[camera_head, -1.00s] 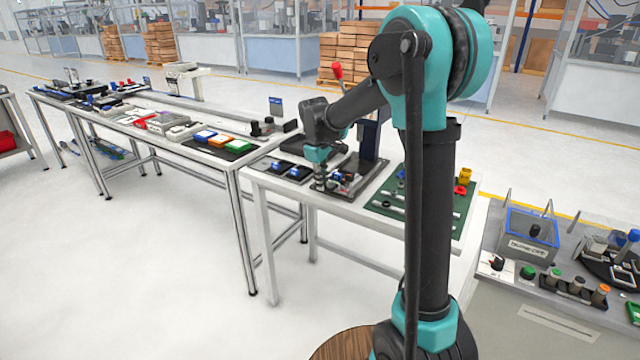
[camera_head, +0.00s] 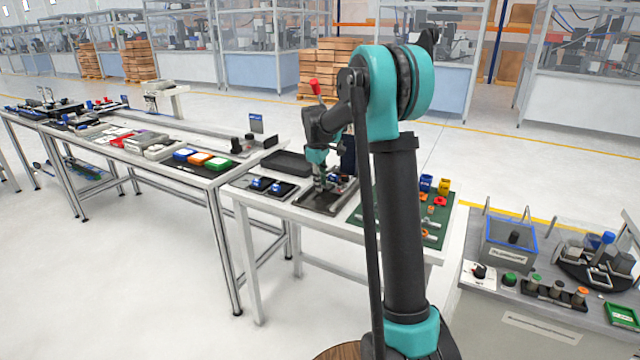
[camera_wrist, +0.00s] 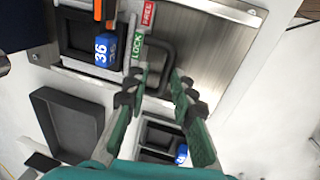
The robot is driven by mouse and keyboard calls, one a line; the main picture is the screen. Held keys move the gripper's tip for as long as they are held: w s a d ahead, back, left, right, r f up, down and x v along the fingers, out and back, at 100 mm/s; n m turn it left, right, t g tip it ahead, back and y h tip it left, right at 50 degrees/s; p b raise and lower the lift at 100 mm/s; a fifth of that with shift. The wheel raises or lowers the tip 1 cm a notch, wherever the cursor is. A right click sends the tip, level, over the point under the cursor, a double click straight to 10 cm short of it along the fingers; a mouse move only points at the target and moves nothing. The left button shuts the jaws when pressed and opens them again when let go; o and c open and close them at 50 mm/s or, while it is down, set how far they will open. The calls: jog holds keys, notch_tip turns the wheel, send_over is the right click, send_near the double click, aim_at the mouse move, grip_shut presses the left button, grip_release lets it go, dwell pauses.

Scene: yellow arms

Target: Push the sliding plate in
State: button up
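The fixture (camera_head: 345,194) with the metal sliding plate stands on the white table. In the wrist view the bare metal plate (camera_wrist: 215,52) carries the labels FREE and LOCK. A dark loop handle (camera_wrist: 170,52) stands out beside the labels. In the head view my gripper (camera_head: 320,182) is low over the fixture.
An empty dark tray (camera_wrist: 72,122) and a dark holder with a blue block (camera_wrist: 181,153) lie close to the fingers. A green mat (camera_head: 432,222) with coloured parts lies right of the fixture.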

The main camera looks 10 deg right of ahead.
jog(key=shift+o, duration=0.2)
jog(key=shift+s, duration=0.1)
notch_tip(320, 180, up, 12)
jog(key=s+a, duration=0.1)
jog(key=shift+s+a, duration=0.15)
jog(key=shift+s, duration=0.2)
jog(key=shift+f, duration=0.1)
jog(key=s+d+f+m+t, duration=0.1)
jog(key=s+d+f+m, duration=0.1)
jog(key=s+f, duration=0.5)
jog(key=s+d+f+m, duration=0.2)
jog(key=s+f+m, duration=0.3)
jog(key=s, duration=1.2)
jog(key=s+d+f+m+t+y, duration=0.1)
jog(key=s+f+m, duration=0.3)
jog(key=s+f, duration=0.5)
jog(key=s+d, duration=0.1)
jog(key=s, duration=0.3)
jog(key=shift+d+f+t, duration=0.3)
jog(key=shift+d+f, duration=0.05)
jog(key=shift+d, duration=0.05)
